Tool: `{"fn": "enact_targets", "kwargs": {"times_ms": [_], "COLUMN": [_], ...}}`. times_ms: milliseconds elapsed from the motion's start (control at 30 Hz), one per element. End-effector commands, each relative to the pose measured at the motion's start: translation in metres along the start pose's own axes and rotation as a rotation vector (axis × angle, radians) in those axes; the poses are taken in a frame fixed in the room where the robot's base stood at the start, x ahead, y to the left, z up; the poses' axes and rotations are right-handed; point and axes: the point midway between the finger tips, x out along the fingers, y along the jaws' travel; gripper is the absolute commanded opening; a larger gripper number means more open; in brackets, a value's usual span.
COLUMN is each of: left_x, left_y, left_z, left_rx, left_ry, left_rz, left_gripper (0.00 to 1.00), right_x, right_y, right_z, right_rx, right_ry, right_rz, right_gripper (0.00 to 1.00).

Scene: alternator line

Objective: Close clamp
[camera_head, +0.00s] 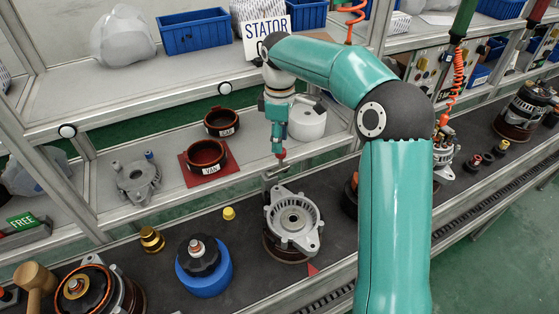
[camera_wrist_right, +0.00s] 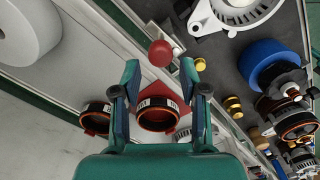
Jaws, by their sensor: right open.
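The clamp (camera_head: 275,170) stands at the back edge of the dark work surface, with a metal arm and a red ball knob (camera_head: 281,154) on top. Just in front of it, a grey alternator housing (camera_head: 293,217) sits on a round fixture. My right gripper (camera_head: 279,143) points down just above the knob. In the right wrist view, its fingers (camera_wrist_right: 160,65) are spread, and the red knob (camera_wrist_right: 160,52) shows between and just beyond the tips. I cannot tell whether they touch it. The clamp's lower part is mostly hidden. My left gripper is out of view.
Brown stator rings (camera_head: 207,158) lie on the shelf behind, one on a red mat. A grey housing (camera_head: 137,182) and a white roll (camera_head: 307,122) are there too. A blue-based fixture (camera_head: 204,268) and a yellow cap (camera_head: 229,213) stand left of the clamp.

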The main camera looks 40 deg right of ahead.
Motion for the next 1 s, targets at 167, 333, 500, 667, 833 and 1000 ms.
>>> {"fn": "enact_targets", "kwargs": {"times_ms": [167,333,500,667,833,1000], "left_x": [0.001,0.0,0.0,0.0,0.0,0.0], "left_y": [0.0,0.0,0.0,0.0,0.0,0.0], "left_z": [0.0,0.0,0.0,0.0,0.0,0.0], "left_rx": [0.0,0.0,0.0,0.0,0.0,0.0], "left_ry": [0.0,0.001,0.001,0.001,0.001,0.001], "left_rz": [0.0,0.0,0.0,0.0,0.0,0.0], "left_gripper": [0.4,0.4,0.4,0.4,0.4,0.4], "right_x": [0.038,0.061,0.073,0.075,0.074,0.074], "right_y": [0.0,0.0,0.001,0.001,0.001,0.001], "right_z": [0.002,0.003,0.002,0.003,0.003,0.003], "right_rx": [0.003,0.004,0.004,0.004,0.005,0.005], "right_ry": [-0.003,-0.002,0.0,0.0,0.0,0.0], "right_rz": [-0.003,-0.002,0.0,0.0,0.0,0.0], "right_gripper": [0.43,0.43,0.43,0.43,0.4,0.11]}}
